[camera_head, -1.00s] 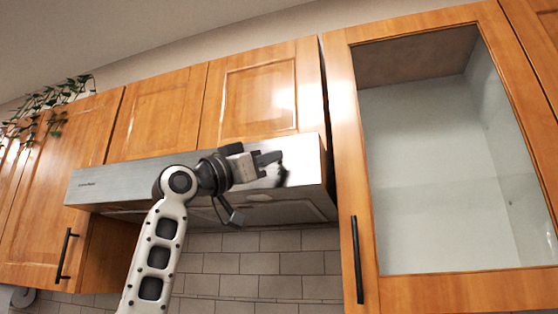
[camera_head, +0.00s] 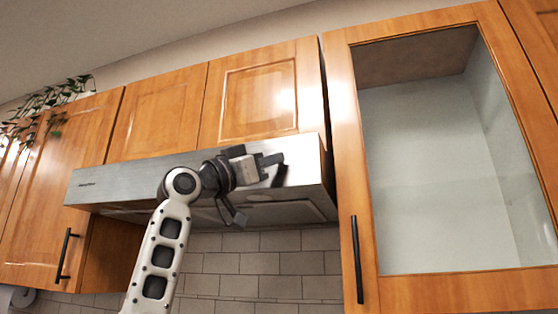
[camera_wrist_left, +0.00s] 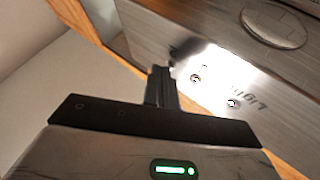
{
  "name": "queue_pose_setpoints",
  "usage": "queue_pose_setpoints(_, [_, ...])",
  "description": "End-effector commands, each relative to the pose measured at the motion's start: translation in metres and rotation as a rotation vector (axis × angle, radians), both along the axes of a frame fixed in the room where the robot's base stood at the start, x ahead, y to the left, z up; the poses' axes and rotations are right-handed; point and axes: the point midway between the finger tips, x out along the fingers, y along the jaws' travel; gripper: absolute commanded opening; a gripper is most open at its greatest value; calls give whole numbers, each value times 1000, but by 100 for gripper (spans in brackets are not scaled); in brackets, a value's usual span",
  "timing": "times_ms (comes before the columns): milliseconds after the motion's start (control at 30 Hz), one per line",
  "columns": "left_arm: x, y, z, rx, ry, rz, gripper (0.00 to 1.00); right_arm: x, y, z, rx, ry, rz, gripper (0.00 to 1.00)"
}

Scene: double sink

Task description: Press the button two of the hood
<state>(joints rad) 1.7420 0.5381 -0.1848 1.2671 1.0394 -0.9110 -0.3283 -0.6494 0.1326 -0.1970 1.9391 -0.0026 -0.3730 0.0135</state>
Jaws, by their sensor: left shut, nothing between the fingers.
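The steel range hood (camera_head: 125,178) hangs under the wooden cabinets in the head view. My left gripper (camera_head: 273,160) is at the right part of its front panel, shut and empty. In the left wrist view, the shut fingers (camera_wrist_left: 160,75) point at the steel panel (camera_wrist_left: 150,38). Two small round buttons, one nearer the fingertips (camera_wrist_left: 196,78) and one farther off (camera_wrist_left: 233,104), sit beside the "Light" lettering. I cannot tell whether the fingertips touch the panel. My right gripper is out of view.
Wooden cabinet doors (camera_head: 155,115) stand above the hood. A glass-front cabinet (camera_head: 440,170) is close on the right, with a black handle (camera_head: 357,260). Grey wall tiles (camera_head: 260,263) lie below. A trailing plant (camera_head: 50,100) is at the upper left.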

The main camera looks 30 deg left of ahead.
Motion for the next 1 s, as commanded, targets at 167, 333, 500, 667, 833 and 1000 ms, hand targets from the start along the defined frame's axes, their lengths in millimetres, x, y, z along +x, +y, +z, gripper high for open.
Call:
queue_pose_setpoints(167, [2, 0, 0, -1, -1, -2, 0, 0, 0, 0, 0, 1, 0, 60])
queue_pose_setpoints(333, [1, 0, 0, 0, -1, -1, 0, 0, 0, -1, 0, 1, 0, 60])
queue_pose_setpoints(500, [-7, -2, 0, 2, -3, 0, 0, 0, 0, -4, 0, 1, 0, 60])
queue_pose_setpoints(667, [-11, -3, 0, 0, -1, -1, 0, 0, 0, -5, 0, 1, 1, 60])
queue_pose_setpoints(833, [-10, -3, 0, 0, -1, 0, 0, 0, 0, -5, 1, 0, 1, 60])
queue_pose_setpoints(1000, [-19, -5, -1, 2, -3, 0, 0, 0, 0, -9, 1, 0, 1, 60])
